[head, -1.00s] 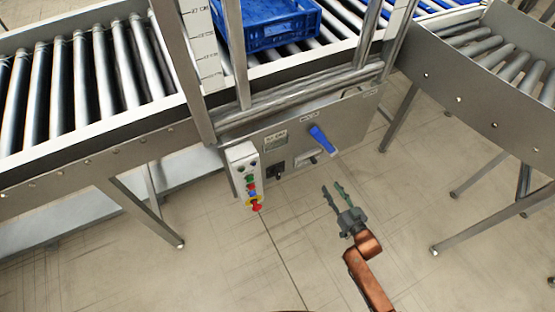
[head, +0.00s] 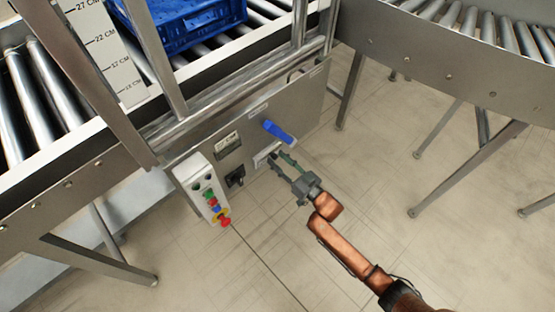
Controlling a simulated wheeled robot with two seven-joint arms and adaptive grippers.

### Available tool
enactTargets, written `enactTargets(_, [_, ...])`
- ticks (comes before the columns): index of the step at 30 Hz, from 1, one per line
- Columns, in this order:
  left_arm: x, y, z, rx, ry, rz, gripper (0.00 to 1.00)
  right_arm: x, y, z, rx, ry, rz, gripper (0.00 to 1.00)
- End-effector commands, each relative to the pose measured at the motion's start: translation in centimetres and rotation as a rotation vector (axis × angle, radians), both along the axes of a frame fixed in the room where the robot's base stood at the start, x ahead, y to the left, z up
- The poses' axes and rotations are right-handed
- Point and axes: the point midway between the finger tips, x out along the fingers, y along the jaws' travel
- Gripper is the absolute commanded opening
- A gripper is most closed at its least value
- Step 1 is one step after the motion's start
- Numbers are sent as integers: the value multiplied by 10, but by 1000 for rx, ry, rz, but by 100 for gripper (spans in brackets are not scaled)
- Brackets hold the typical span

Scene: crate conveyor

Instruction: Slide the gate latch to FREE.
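A blue handle (head: 278,132) sticks out at a slant from the grey panel under the conveyor gate. Just below it is a pale slotted plate (head: 266,154). The small labels are too blurred to read, so I cannot tell FREE from any other position. My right gripper (head: 278,157) is in front of the panel, just below the blue handle and by the slotted plate. Its two fingers are apart and point up-left at the panel, with nothing seen between them. I cannot tell whether they touch it. My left gripper is not in view.
A control box (head: 203,188) with coloured buttons and a red emergency stop (head: 224,220) stands left of a black switch (head: 235,177). A blue crate (head: 180,22) sits on the rollers behind the gate frame. A curved conveyor (head: 450,75) is at right. The floor below is clear.

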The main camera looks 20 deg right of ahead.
Motion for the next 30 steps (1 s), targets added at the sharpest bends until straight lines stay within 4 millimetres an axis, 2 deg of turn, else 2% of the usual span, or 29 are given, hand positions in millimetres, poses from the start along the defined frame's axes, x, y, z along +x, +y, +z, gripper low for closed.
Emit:
enactTargets(8, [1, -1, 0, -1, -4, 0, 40, 1, 0, 0, 0, 0, -1, 33])
enactTargets(22, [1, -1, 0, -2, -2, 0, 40, 1, 0, 0, 0, 0, -1, 1])
enactTargets(30, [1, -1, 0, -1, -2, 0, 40, 0, 0, 0, 0, 0, -1, 0])
